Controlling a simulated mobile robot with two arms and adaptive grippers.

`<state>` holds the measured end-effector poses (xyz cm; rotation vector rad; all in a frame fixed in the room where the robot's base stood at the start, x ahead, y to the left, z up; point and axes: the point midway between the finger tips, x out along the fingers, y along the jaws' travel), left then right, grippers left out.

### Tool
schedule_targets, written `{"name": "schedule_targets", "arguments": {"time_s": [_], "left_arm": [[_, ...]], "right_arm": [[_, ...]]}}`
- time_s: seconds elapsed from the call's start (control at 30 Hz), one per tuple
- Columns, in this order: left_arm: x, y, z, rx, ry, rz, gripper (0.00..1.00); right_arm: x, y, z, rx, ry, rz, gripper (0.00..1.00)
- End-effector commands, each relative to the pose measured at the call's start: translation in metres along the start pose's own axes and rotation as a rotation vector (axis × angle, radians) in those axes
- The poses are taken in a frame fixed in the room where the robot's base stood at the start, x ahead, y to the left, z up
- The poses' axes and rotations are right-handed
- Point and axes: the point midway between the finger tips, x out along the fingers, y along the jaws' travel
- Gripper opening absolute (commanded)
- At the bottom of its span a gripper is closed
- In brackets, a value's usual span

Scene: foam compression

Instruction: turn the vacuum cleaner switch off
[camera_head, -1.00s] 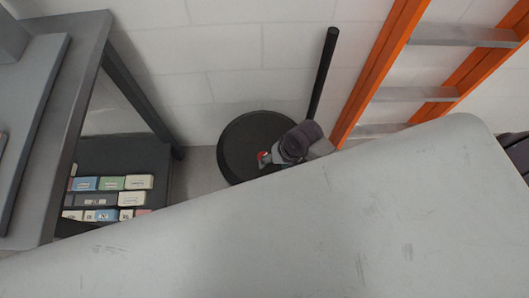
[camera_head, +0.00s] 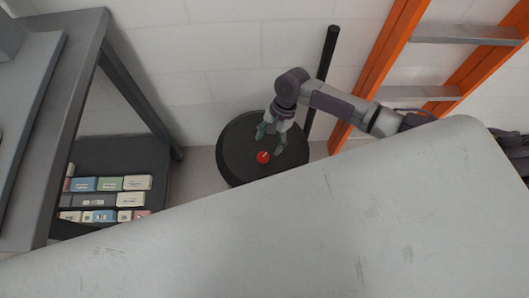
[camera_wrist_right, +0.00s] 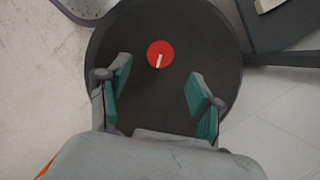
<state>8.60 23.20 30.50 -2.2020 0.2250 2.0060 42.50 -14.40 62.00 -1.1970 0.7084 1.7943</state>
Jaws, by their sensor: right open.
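The vacuum cleaner (camera_head: 232,160) is a round dark drum on the floor by the wall. Its switch is a round red knob (camera_head: 263,157) with a white bar, on the drum's top. In the right wrist view the knob (camera_wrist_right: 160,55) lies ahead of the fingertips, its white bar close to upright and leaning slightly right. My right gripper (camera_head: 271,143) is above the drum, near the knob. In the wrist view the right gripper's (camera_wrist_right: 158,82) greenish pads are apart with nothing between them. I see no contact with the knob. My left gripper is not in view.
A pale grey table (camera_head: 330,225) fills the foreground, its edge close to the drum. A black pole (camera_head: 322,75) and an orange ladder (camera_head: 385,55) stand at the wall.

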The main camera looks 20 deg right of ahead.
Motion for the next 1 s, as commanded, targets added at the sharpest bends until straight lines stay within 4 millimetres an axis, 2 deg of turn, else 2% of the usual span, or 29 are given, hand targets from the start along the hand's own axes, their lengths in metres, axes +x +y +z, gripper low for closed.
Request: {"name": "schedule_targets", "arguments": {"time_s": [0.03,0.1,0.3,0.47,0.73,1.0], "left_arm": [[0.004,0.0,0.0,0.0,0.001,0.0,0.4],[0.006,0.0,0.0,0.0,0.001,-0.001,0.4],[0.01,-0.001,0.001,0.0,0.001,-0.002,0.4],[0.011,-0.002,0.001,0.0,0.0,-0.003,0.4],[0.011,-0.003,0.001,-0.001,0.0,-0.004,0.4],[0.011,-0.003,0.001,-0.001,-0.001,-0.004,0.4]], "right_arm": [[0.013,0.001,0.0,0.0,-0.001,0.003,0.65],[0.026,0.0,0.0,0.0,-0.001,0.002,0.65],[0.052,0.0,0.0,-0.001,-0.001,0.0,0.65],[0.06,0.0,0.0,-0.001,0.001,-0.001,0.65],[0.061,0.0,0.0,-0.001,0.001,-0.001,0.65],[0.061,0.0,0.0,-0.001,0.001,-0.001,0.2]]}}
